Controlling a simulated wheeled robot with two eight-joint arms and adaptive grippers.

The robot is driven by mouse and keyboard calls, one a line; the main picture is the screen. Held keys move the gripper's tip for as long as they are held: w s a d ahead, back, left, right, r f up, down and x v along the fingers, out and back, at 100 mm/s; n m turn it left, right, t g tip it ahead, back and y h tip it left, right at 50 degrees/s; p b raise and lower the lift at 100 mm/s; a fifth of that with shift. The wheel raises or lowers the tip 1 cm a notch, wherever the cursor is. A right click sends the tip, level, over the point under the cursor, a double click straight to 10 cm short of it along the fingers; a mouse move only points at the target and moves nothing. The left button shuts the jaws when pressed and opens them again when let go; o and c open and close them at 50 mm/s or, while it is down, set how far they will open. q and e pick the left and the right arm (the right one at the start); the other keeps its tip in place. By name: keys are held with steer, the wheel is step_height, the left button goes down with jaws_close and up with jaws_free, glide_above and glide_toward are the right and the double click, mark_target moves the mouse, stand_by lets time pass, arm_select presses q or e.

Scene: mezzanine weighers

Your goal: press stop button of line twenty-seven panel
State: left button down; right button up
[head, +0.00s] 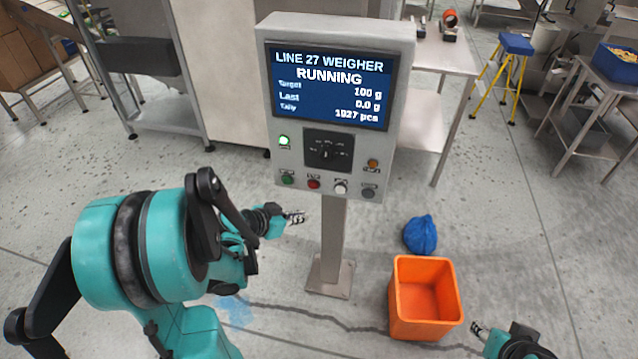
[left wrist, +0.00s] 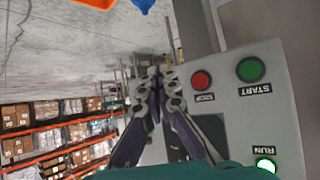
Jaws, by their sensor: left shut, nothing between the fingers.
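The line 27 weigher panel (head: 392,150) is a grey box on a post, and its screen (head: 330,88) reads RUNNING. The red stop button (head: 313,184) is in its bottom row, right of the green start button (head: 287,180). In the left wrist view the stop button (left wrist: 201,80), labelled STOP, appears upside down beside the start button (left wrist: 251,69). My left gripper (head: 300,217) is shut and empty, below and left of the stop button in the head view. In the left wrist view its fingertips (left wrist: 157,72) appear left of the stop button, apart from it. My right gripper (head: 478,328) shows at the lower right; its jaws are too small to judge.
The panel also has a lit green lamp (head: 284,141), a black selector plate (head: 329,150), an amber lamp (head: 373,164), a white button (head: 341,188) and a grey button (head: 369,193). An orange bin (head: 447,322) and a blue bag (head: 420,235) stand right of the post.

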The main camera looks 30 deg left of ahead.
arm_select(q)
steer(key=w+a, duration=0.2)
steer(key=w, duration=0.6)
steer(key=shift+w, duration=0.3)
stand_by(1.4)
steer(key=shift+w+a, duration=0.15)
steer(key=shift+w, duration=0.25)
steer(key=shift+w+a, duration=0.1)
steer(key=shift+w, duration=0.3)
stand_by(0.6)
steer(key=shift+s, duration=0.15)
steer(key=shift+s+d, duration=0.2)
steer(key=shift+s, duration=0.45)
steer(key=shift+s, duration=0.1)
steer(key=shift+s+d+b, duration=0.1)
steer(key=shift+s+d, duration=0.1)
steer(key=shift+s, duration=0.6)
steer(key=shift+s+d+b, duration=0.1)
steer(key=shift+s+d, duration=0.1)
steer(key=shift+s, duration=0.55)
steer(key=shift+s+d+b, duration=0.1)
steer(key=shift+s+d, duration=0.1)
steer(key=shift+s, duration=0.6)
